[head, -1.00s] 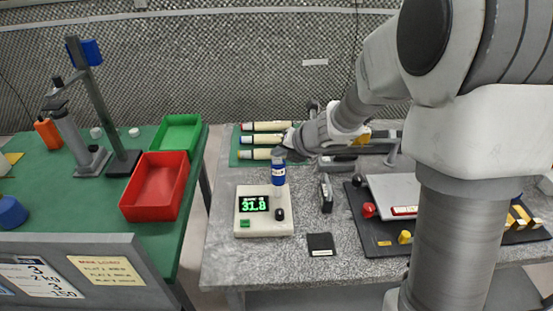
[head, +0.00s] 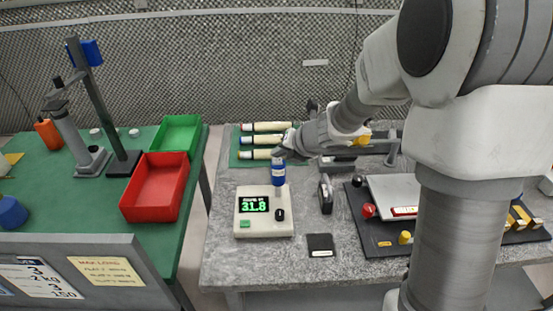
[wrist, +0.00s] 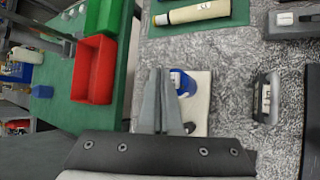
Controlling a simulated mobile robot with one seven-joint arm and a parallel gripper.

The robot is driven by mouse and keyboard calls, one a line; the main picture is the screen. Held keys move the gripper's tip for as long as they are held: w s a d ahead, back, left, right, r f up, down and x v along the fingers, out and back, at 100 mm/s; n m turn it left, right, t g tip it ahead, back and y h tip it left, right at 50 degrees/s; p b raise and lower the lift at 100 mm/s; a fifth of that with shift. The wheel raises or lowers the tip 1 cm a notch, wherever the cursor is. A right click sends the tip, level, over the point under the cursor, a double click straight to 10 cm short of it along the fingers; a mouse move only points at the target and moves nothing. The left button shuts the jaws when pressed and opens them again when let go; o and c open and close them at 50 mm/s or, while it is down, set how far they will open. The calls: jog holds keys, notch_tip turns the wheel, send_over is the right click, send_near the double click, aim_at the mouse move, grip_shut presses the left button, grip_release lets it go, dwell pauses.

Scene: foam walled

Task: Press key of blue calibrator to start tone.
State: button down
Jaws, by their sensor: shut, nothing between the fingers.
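The blue calibrator (head: 279,174) is a small upright blue cylinder with a pale label band. It stands at the back right of a white meter (head: 248,222) whose green display reads 31.8. My gripper (head: 281,154) is above and just behind the calibrator's top in the head view, its fingertips hard to make out. In the wrist view my gripper (wrist: 160,72) is shut and empty, its fingers just left of the blue calibrator (wrist: 183,84). I cannot tell whether they touch it. The calibrator's key cannot be made out.
Cream tubes (head: 262,154) lie on a green mat behind. Red (head: 138,205) and green trays (head: 200,130) sit on the left table.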

jog(key=shift+f, duration=0.15)
dwell(0.4)
jog(key=shift+f+b, duration=0.35)
jog(key=shift+b, duration=0.1)
jog(key=shift+r, duration=0.1)
jog(key=shift+r+p, duration=0.35)
jog(key=shift+p, duration=0.1)
notch_tip(320, 180, up, 6)
jog(key=p, duration=0.6)
dwell(0.3)
